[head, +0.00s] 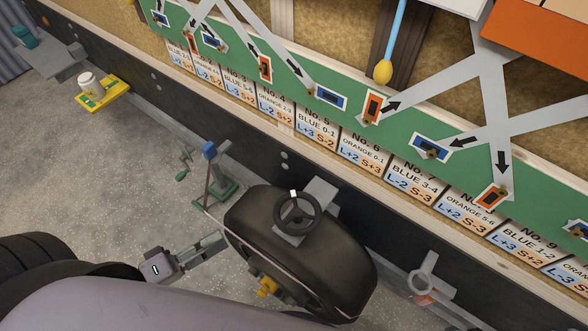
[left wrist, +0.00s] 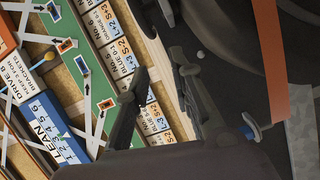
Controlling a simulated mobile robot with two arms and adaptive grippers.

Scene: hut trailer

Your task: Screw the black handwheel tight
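The black handwheel (head: 297,212) shows at the middle of the head view, with a small white mark on its rim and a grey bracket (head: 320,193) behind it. My left gripper (head: 212,243) is to its lower left, apart from it, with its fingers pointing right towards a large black rounded body. In the left wrist view my left gripper (left wrist: 160,68) has its two dark fingers spread, with nothing visible between them. I cannot pick out the handwheel with certainty in that view. My right gripper is not in view.
The large black rounded body (head: 335,262) sits close below the handwheel. A green-based stand with a blue part (head: 209,150) is to the left, a grey ring fixture (head: 424,272) to the right. A yellow tray (head: 104,94) is farther left. A green board (head: 340,105) runs along the wall.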

